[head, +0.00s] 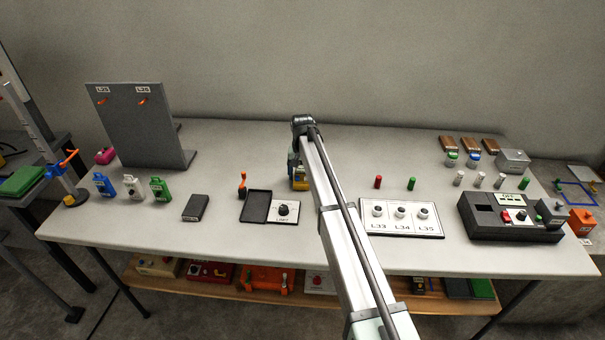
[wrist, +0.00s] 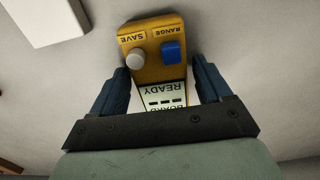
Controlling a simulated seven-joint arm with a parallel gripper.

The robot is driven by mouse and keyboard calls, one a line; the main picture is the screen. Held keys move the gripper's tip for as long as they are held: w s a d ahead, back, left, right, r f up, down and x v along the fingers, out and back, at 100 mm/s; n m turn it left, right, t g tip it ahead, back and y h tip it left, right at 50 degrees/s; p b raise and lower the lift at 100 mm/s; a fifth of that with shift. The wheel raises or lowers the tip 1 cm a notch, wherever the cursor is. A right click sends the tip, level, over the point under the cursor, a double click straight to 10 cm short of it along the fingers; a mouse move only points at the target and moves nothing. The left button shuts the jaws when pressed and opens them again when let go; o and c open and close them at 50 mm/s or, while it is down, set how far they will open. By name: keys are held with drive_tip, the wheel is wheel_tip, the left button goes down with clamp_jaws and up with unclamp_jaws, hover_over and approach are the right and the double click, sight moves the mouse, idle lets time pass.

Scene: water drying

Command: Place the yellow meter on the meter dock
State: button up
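The yellow meter (wrist: 153,72) is between the two dark blue fingers of my gripper (wrist: 158,66) in the wrist view. It has a grey knob, a blue button and a screen reading READY, partly hidden by the gripper bar. The fingertips sit very close to its sides; I cannot tell whether they press on it. In the head view the yellow meter (head: 300,185) shows in part beside my arm, near the table's middle; its height above the table is unclear. No dock is clearly labelled; a dark flat plate (head: 256,206) lies beside the LIMIT panel (head: 285,211).
An orange-handled tool (head: 242,185) stands left of the meter. The L33–L35 panel (head: 401,218) is to the right. Blue, white and green meters (head: 132,187) stand at left by a grey hook board (head: 135,125). A dark console (head: 508,217) is at far right. Clear table lies behind.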

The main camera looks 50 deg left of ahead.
sight(302, 174)
drive_tip(key=shift+o, duration=0.7)
wheel_tip(302, 174, up, 12)
drive_tip(key=shift+f, duration=0.2)
drive_tip(key=shift+o, duration=0.4)
drive_tip(key=shift+r, duration=0.35)
